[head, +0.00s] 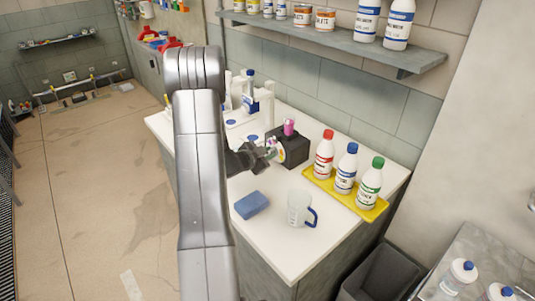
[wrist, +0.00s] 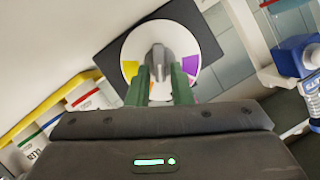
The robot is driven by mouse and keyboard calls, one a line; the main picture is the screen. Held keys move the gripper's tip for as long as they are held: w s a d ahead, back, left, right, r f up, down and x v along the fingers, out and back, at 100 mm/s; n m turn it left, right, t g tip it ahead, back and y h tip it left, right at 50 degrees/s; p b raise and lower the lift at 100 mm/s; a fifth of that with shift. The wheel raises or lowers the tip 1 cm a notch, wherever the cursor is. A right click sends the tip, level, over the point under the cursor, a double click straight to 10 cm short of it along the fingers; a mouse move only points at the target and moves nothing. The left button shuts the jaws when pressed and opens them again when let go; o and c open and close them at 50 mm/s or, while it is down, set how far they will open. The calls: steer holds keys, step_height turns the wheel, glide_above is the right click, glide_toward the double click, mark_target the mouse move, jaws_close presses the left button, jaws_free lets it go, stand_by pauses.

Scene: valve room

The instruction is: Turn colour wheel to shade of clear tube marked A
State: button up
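A clear tube with pink content (head: 289,127) stands on the black box (head: 294,149). Its marking is too small to read.
A yellow tray (head: 345,193) with red-, blue- and green-capped bottles stands right of the box. A blue sponge (head: 251,204) and a clear mug with a blue handle (head: 300,209) are on the white counter. More bottles stand behind my arm. A shelf (head: 340,40) hangs above.

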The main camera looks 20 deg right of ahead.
jaws_close()
steer(key=shift+f+b, duration=0.15)
steer(key=shift+b, duration=0.2)
steer(key=b, duration=0.3)
steer(key=shift+s+f+m+t, duration=0.1)
steer(key=shift+f+m+t, duration=0.1)
steer(key=shift+m+t, duration=0.2)
steer(key=shift+r+m+b, duration=0.1)
steer(key=shift+m+b, duration=0.2)
steer(key=shift+b, duration=0.65)
steer(key=shift+r, duration=0.1)
steer(key=shift+o, duration=2)
jaws_free()
